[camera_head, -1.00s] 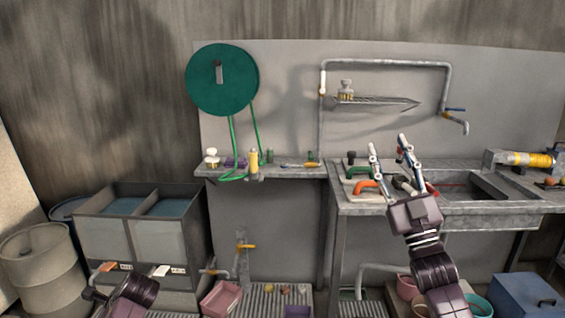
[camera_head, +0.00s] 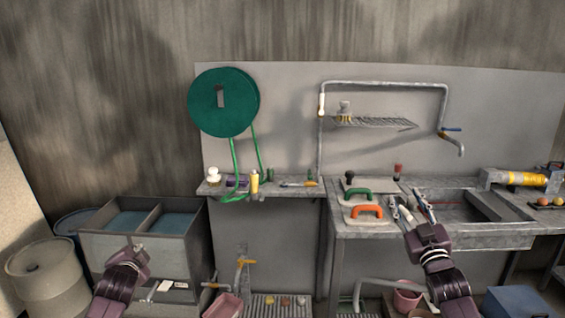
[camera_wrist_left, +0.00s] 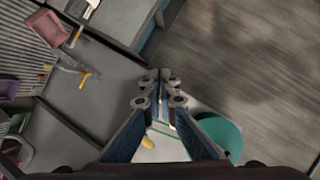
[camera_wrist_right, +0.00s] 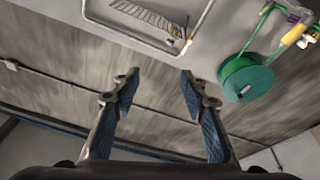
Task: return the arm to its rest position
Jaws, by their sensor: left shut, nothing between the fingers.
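My left gripper (camera_head: 130,252) is low at the left of the head view, in front of the grey two-bay tank. In the left wrist view its fingertips (camera_wrist_left: 160,76) meet, with nothing between them. My right gripper (camera_head: 406,198) is at the counter by the sink, right of the two trowels in the head view. Its fingers are spread apart in the right wrist view (camera_wrist_right: 161,74), with nothing between them. Whether it touches the counter cannot be told.
A green-handled trowel (camera_head: 352,193) and an orange-handled trowel (camera_head: 367,211) lie on the counter (camera_head: 350,230). A green hose reel (camera_head: 223,103) hangs on the wall panel. The open-topped tank (camera_head: 175,254) and a barrel (camera_head: 47,277) stand at the left.

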